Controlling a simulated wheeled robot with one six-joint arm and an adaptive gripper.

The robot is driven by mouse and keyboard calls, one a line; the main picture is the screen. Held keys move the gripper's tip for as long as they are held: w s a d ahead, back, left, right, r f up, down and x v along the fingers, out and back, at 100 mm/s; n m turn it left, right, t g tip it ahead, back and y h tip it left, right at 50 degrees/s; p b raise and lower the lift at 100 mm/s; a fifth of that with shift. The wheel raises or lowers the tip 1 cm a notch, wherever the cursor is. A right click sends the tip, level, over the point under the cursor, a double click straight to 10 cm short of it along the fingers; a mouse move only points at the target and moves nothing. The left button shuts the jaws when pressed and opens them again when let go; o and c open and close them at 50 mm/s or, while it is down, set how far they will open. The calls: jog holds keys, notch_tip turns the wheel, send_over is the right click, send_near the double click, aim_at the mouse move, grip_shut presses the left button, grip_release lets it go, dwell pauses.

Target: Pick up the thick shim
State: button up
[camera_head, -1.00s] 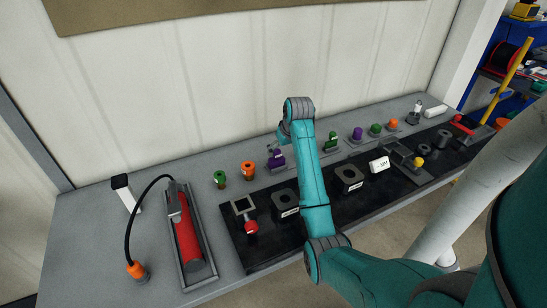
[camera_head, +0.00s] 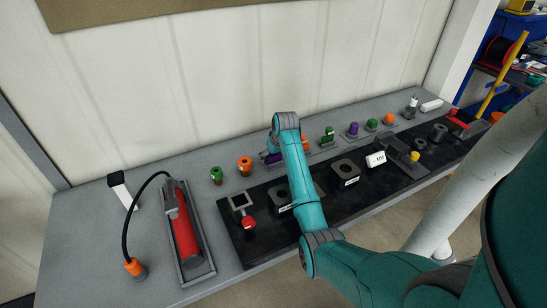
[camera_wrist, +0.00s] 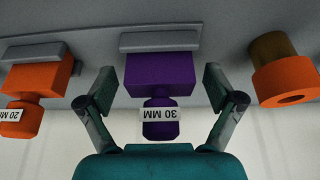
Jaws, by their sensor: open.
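A purple shim (camera_wrist: 160,72) labelled "30 MM" sits in a grey holder (camera_wrist: 160,40) in the middle of the wrist view. Its label appears upside down. My gripper (camera_wrist: 158,82) is open, with one finger on each side of the purple shim and visible gaps between. In the head view the purple shim (camera_head: 268,157) is partly hidden by my wrist. An orange shim (camera_wrist: 38,77) labelled "20 MM" stands in its own holder at the left of the wrist view. A green shim (camera_head: 328,134) shows farther right in the head view.
An orange ring-topped piece (camera_wrist: 285,82) stands right of my gripper in the wrist view. A green one (camera_head: 216,175) is near it. A black mat (camera_head: 262,228) with several fixtures runs along the bench front. A red cylinder (camera_head: 185,235) lies in a tray at left.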

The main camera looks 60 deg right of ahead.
jog(key=c, duration=1.5)
jog(key=shift+r, duration=0.1)
